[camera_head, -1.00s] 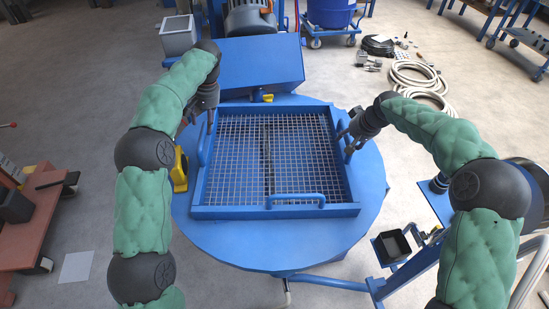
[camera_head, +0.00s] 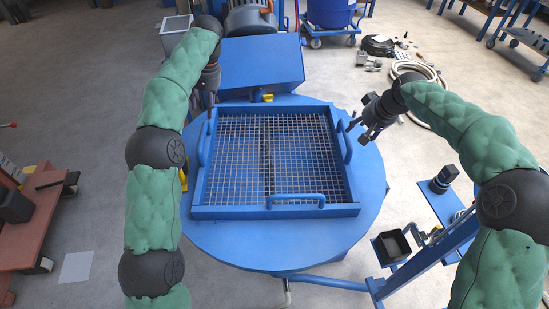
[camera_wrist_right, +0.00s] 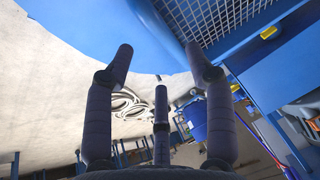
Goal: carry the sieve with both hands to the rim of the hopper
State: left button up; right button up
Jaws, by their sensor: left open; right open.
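The sieve (camera_head: 274,213) is a square blue frame with wire mesh. It rests flat on the round blue hopper top (camera_head: 280,245). It has a blue handle on its left side (camera_head: 203,150), one on its right side (camera_head: 347,148) and one at the front (camera_head: 297,200). My left gripper (camera_head: 208,102) is above the sieve's back left corner; its fingers are partly hidden by my arm. My right gripper (camera_head: 357,132) is open and empty, just right of the right handle and apart from it. In the right wrist view its spread fingers (camera_wrist_right: 160,70) hold nothing, and the sieve mesh (camera_wrist_right: 215,15) shows at the top.
A sloped blue cover (camera_head: 260,65) stands behind the hopper top. A small black box (camera_head: 391,247) sits at the front right. Coiled hoses (camera_head: 415,70) lie on the floor at the back right. A red-brown bench (camera_head: 30,225) stands at the left.

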jog(key=shift+v, duration=2)
